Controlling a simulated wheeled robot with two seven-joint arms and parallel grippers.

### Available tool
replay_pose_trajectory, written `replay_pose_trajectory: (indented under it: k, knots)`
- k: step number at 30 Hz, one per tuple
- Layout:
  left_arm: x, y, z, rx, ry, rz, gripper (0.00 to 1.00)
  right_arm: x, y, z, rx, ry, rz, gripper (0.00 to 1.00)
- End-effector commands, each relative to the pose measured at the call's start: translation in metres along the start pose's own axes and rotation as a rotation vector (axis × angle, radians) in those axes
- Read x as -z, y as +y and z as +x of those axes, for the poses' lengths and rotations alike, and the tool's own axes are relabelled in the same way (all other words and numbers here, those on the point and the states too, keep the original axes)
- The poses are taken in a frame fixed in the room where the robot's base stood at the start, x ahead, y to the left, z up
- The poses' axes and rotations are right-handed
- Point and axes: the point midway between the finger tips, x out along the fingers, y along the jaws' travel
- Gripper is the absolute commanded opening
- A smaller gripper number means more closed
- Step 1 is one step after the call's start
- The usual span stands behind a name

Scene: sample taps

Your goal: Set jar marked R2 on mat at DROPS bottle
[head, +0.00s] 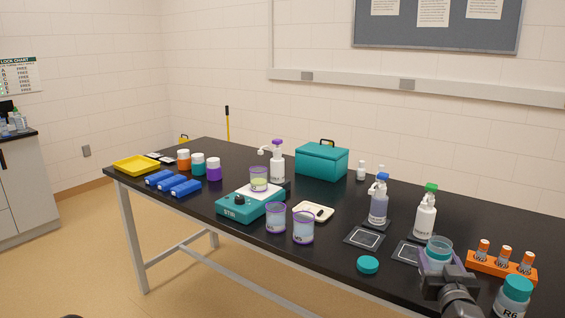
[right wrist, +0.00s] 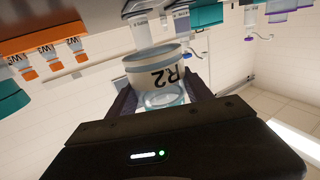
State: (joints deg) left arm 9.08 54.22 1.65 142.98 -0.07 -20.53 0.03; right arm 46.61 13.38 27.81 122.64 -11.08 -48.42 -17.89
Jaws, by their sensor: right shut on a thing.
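The jar marked R2 (right wrist: 158,72) is between the jaws of my right gripper (right wrist: 160,100), its mark readable but upside down in the right wrist view. In the head view the open-topped jar (head: 438,250) shows above my right gripper (head: 442,268), at the right front of the bench. Two dark mats with white square outlines lie behind and left of it: one mat (head: 365,237) before the blue-capped bottle (head: 378,205), one mat (head: 408,252) before the green-capped bottle (head: 425,217). Bottle labels are too small to read, so I cannot tell which is DROPS. My left gripper is out of view.
A loose teal lid (head: 368,265) lies near the front edge. An orange rack (head: 500,266) with capped vials stands right of the gripper, with the lidded jar R6 (head: 513,297) before it. Two purple-rimmed jars (head: 303,227) stand beside the teal stirrer (head: 240,208).

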Motion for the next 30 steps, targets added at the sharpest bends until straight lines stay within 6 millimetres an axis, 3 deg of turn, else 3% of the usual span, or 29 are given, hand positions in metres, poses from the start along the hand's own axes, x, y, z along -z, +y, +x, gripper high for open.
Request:
replay_pose_trajectory:
  k: [9, 15, 21, 30]
  knots:
    - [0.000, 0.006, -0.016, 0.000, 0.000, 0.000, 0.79, -0.068, -0.123, -0.042, 0.113, -0.009, 0.009, 0.07]
    - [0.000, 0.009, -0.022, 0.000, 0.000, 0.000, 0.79, -0.090, -0.172, -0.064, 0.182, -0.003, 0.004, 0.07]
    - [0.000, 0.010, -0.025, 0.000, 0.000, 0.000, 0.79, -0.099, -0.191, -0.071, 0.214, 0.001, 0.002, 0.07]
    - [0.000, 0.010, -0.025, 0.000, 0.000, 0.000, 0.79, -0.100, -0.192, -0.072, 0.215, 0.001, 0.000, 0.07]
